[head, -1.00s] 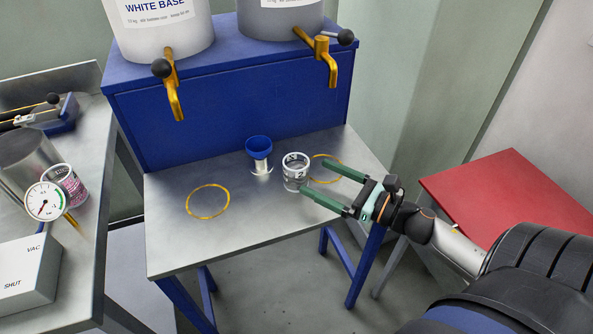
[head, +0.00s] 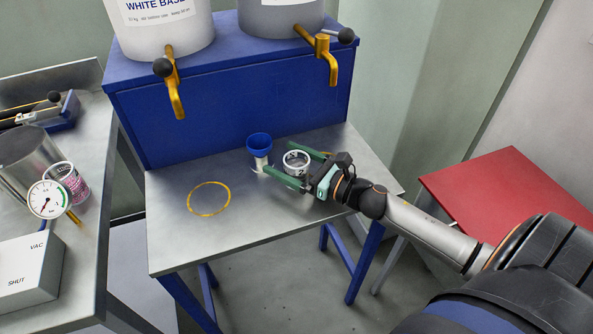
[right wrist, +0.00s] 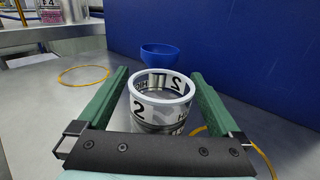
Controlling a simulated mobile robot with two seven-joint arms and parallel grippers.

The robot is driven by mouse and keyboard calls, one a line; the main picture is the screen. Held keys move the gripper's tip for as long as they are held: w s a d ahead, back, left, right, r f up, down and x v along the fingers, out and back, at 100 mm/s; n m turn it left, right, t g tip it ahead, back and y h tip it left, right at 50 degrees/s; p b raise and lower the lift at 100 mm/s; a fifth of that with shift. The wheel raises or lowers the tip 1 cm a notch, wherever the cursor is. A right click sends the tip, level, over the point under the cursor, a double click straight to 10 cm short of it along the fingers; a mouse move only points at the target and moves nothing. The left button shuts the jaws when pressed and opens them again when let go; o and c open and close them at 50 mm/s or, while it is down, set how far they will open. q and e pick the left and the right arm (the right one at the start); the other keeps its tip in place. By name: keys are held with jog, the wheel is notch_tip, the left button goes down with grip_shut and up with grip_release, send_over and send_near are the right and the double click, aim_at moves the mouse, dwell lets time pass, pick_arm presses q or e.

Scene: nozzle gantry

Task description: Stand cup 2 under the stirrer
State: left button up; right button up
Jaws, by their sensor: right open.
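Cup 2 (head: 296,159), a clear cup with black print and a white rim, stands upright on the steel table. In the right wrist view cup 2 (right wrist: 158,112) shows a "2" and sits between the two green fingers. My right gripper (head: 283,158) is open, one finger on either side of the cup; in the right wrist view the gripper (right wrist: 159,72) shows a gap beside the cup on the right, and contact on the left is unclear. I see no stirrer that I can make out. My left gripper is not in view.
A blue funnel-like cup (head: 259,144) stands close behind cup 2. A yellow ring (head: 209,199) marks bare table at the left. Brass taps (head: 175,95) overhang the back. The left bench holds a gauge (head: 48,199) and a pink-filled cup (head: 74,186). A red table (head: 490,195) is at the right.

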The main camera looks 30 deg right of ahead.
grip_shut()
dwell(0.8)
jog(key=shift+r, duration=0.1)
